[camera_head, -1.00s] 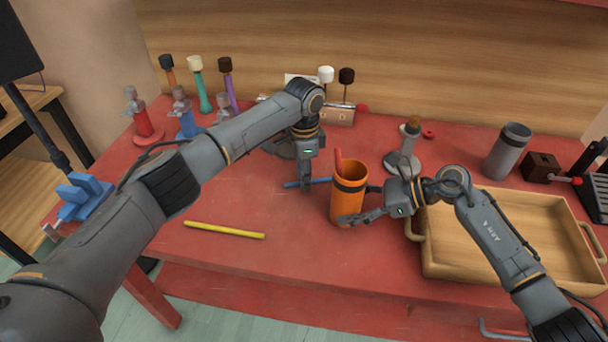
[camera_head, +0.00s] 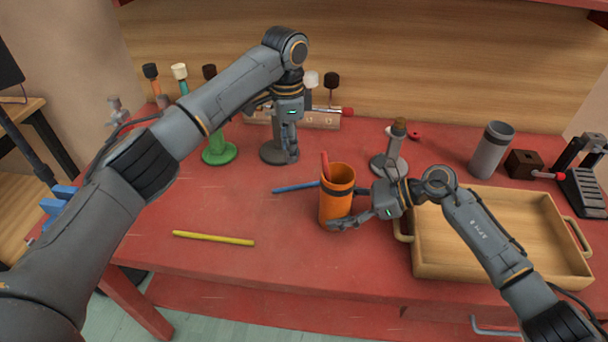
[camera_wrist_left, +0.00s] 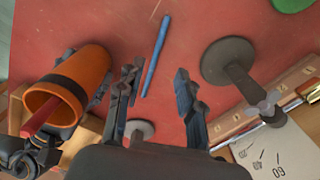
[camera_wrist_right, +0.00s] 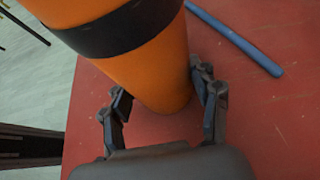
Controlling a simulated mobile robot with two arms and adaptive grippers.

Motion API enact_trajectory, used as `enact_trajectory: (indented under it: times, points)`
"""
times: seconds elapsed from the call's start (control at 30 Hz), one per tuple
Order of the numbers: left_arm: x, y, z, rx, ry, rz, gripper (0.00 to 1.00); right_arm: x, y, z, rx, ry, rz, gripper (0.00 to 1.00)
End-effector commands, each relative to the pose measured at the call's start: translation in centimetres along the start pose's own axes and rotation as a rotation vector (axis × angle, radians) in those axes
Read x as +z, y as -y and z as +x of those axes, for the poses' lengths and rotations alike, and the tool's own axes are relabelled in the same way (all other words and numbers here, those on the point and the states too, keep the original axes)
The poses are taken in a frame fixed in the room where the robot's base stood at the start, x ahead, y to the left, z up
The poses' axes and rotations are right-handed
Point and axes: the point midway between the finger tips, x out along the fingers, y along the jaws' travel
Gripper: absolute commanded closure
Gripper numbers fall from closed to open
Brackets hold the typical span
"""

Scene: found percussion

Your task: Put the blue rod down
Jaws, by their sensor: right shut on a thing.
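The blue rod (camera_head: 296,187) lies flat on the red table, left of the orange cup (camera_head: 336,203). It also shows in the left wrist view (camera_wrist_left: 156,55) and the right wrist view (camera_wrist_right: 236,39). My left gripper (camera_head: 290,154) is raised above the table behind the rod, its fingers apart and empty, clear of the rod. My right gripper (camera_head: 350,208) is shut on the orange cup, which stands upright with a red rod (camera_head: 325,165) in it; the fingers sit on both sides of the cup in the right wrist view.
A yellow rod (camera_head: 213,238) lies at the front left. A wooden tray (camera_head: 470,270) stands at the right. A grey stand (camera_head: 388,163) is behind the cup, and a green-based stand (camera_head: 219,154) is at the back left. The table between yellow and blue rods is clear.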

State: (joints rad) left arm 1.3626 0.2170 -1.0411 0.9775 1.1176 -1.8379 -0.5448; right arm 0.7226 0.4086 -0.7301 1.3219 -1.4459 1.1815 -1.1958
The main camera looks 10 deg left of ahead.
Motion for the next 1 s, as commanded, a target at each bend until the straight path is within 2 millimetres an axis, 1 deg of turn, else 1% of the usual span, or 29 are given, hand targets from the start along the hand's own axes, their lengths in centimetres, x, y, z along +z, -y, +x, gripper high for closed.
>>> enact_trajectory:
  times: [0.03, 0.1, 0.2, 0.3, 0.47, 0.7, 0.8, 0.9, 1.0]
  points:
    - [0.1, -0.1, 1.0, 0.003, 0.004, 0.000, 0.63, -0.1, 0.0, 0.0, 0.001, -0.001, 0.001, 0.57]
    - [0.1, -0.1, 2.4, 0.004, 0.004, -0.001, 0.63, -0.1, 0.0, 0.0, 0.001, -0.001, 0.001, 0.57]
    - [0.1, -0.1, 4.1, 0.003, 0.004, 0.000, 0.63, -0.1, 0.0, 0.0, 0.001, -0.001, 0.001, 0.57]
    - [0.0, -0.1, 5.3, 0.002, 0.003, 0.000, 0.63, 0.0, 0.0, 0.0, 0.001, -0.001, 0.001, 0.57]
    - [0.0, 0.0, 6.3, 0.000, 0.001, 0.000, 0.63, -0.1, 0.0, 0.0, 0.001, -0.001, 0.001, 0.57]
    - [-0.2, -0.2, 9.8, 0.003, 0.003, -0.001, 0.63, -0.1, 0.0, 0.0, 0.001, -0.001, 0.001, 0.57]
    - [-0.2, -0.1, 10.8, 0.001, 0.003, -0.001, 0.63, -0.1, 0.0, 0.0, 0.001, -0.001, 0.001, 0.57]
    - [-0.3, -0.1, 11.2, 0.000, 0.001, -0.001, 0.63, -0.1, 0.0, 0.0, 0.001, -0.001, 0.001, 0.57]
    - [-0.3, -0.1, 11.3, 0.000, 0.000, 0.000, 0.63, -0.1, 0.0, 0.0, 0.001, -0.001, 0.001, 0.57]
